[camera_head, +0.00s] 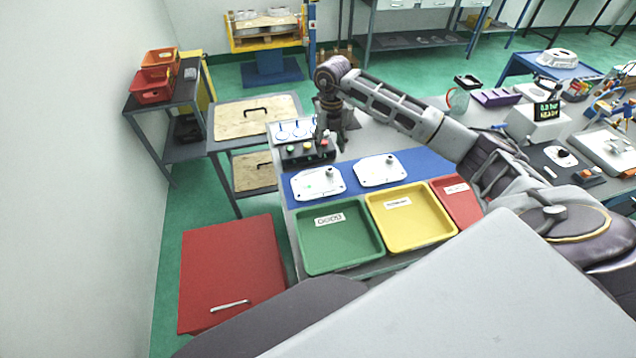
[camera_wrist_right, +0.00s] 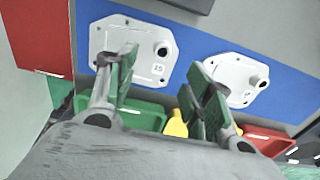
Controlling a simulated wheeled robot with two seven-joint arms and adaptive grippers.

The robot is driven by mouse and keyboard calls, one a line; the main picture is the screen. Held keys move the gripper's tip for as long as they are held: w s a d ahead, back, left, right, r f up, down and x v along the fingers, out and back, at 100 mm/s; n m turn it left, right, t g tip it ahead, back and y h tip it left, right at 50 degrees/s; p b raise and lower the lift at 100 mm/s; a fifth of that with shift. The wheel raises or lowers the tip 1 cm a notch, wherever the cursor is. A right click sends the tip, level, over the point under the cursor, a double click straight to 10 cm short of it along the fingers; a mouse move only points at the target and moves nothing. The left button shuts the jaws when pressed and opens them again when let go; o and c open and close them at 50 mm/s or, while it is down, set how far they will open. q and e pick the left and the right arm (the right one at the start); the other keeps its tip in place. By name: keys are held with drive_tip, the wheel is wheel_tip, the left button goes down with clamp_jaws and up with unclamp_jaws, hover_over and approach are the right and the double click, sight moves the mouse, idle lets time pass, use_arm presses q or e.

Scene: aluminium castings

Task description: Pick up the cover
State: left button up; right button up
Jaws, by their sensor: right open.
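Two white metal covers lie flat on the blue mat (camera_head: 346,168). The left cover (camera_head: 318,187) and the right cover (camera_head: 379,174) each have a round raised boss. In the right wrist view, the left cover (camera_wrist_right: 118,38) bears a small number label, and the right cover (camera_wrist_right: 222,72) is beyond the right finger. My right gripper (camera_head: 331,142) points down behind the covers in the head view. It is open and empty, and its green-padded fingers (camera_wrist_right: 164,82) stand apart in the wrist view, with the covers beyond them. My left gripper is not in view.
Green (camera_head: 341,263), yellow (camera_head: 413,237) and red (camera_head: 455,209) trays stand along the front edge, their visible floors bare. A control box (camera_head: 307,153) with buttons sits behind the left cover. Fixtures and a small display (camera_head: 547,111) are on the right.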

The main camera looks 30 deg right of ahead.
hover_over(330, 167)
drive_tip(key=shift+s+a+f, duration=0.1)
drive_tip(key=shift+a+f, duration=0.05)
drive_tip(key=shift+f, duration=0.75)
drive_tip(key=shift+s+a+f, duration=0.1)
drive_tip(key=shift+a+f, duration=0.05)
drive_tip(key=shift+f, duration=0.7)
drive_tip(key=shift+s+a+f, duration=0.1)
drive_tip(key=shift+a+f, duration=0.05)
drive_tip(key=shift+f, duration=0.75)
drive_tip(key=shift+f+p, duration=0.1)
drive_tip(key=shift+p, duration=0.2)
drive_tip(key=shift+d+f+p, duration=0.15)
drive_tip(key=shift+f+p, duration=0.15)
drive_tip(key=shift+f, duration=0.65)
drive_tip(key=shift+d+f+p, duration=0.1)
drive_tip(key=shift+f+p, duration=0.2)
drive_tip(key=shift+f, duration=1.25)
drive_tip(key=shift+c, duration=0.2)
clamp_jaws()
